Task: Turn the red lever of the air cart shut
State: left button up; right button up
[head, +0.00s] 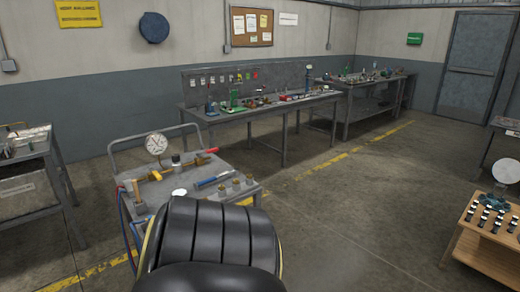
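The air cart (215,171) is a grey wheeled-type cart with a tube handle, left of centre in the head view. A round white gauge (156,143) stands at its back, above a brass-coloured pipe (180,168) lying across the top. A small red part (212,150) at the pipe's right end looks like the lever; it is too small to tell its angle. Red and blue hoses (127,222) hang at the cart's left side. Neither of my grippers shows.
A black ribbed padded shape (212,235) fills the bottom centre, hiding the cart's front; I cannot tell what it is. Workbenches (262,110) line the back wall. A grey table (28,185) stands left, a wooden table (490,245) right. Centre-right floor (360,200) is clear.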

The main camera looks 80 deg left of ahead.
aim_at(208, 153)
jog(key=u, duration=2)
jog(key=i, duration=4.35)
jog(key=u, duration=3.85)
